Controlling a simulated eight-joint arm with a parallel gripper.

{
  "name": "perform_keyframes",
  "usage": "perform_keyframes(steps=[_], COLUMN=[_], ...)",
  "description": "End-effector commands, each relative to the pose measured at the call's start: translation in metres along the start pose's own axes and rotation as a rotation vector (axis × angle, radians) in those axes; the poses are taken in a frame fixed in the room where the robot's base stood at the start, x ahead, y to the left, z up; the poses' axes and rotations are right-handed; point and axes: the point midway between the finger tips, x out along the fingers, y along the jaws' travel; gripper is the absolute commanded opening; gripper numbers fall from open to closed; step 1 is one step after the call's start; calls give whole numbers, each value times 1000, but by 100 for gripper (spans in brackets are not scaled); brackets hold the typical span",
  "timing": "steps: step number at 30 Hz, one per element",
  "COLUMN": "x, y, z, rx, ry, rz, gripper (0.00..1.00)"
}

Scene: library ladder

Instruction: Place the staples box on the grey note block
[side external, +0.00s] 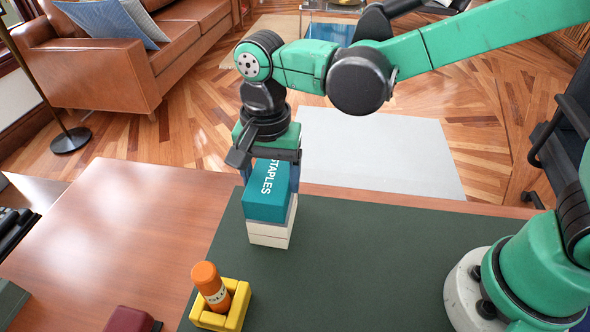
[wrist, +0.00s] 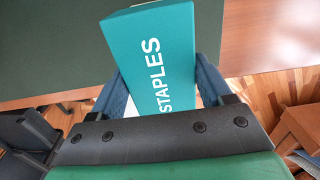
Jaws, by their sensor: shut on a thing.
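The staples box (side external: 266,206) is teal with white lettering and stands upright between the fingers of my gripper (side external: 270,172). My gripper is shut on it and points downward. In the wrist view the staples box (wrist: 155,55) shows between the two blue-grey fingers of my gripper (wrist: 162,90). Directly under the box is a pale block in layers, light grey above and cream below, which I take as the note block (side external: 268,238). It sits on the dark green desk mat. The box looks in line with it; I cannot tell whether they touch.
A yellow open holder (side external: 236,316) with an orange glue stick (side external: 208,284) stands at the front left of the green mat (side external: 345,255). A dark red object (side external: 130,320) and dark items lie at the desk's left. The mat right of the block is clear up to my base.

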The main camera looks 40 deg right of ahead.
Motion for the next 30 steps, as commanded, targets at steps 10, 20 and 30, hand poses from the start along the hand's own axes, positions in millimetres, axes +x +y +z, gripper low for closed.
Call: perform_keyframes(steps=[10,20,30], x=[11,14,1], y=[0,0,0], z=[0,0,0], rx=[0,0,0], ry=[0,0,0], rz=[0,0,0], gripper=[7,100,100])
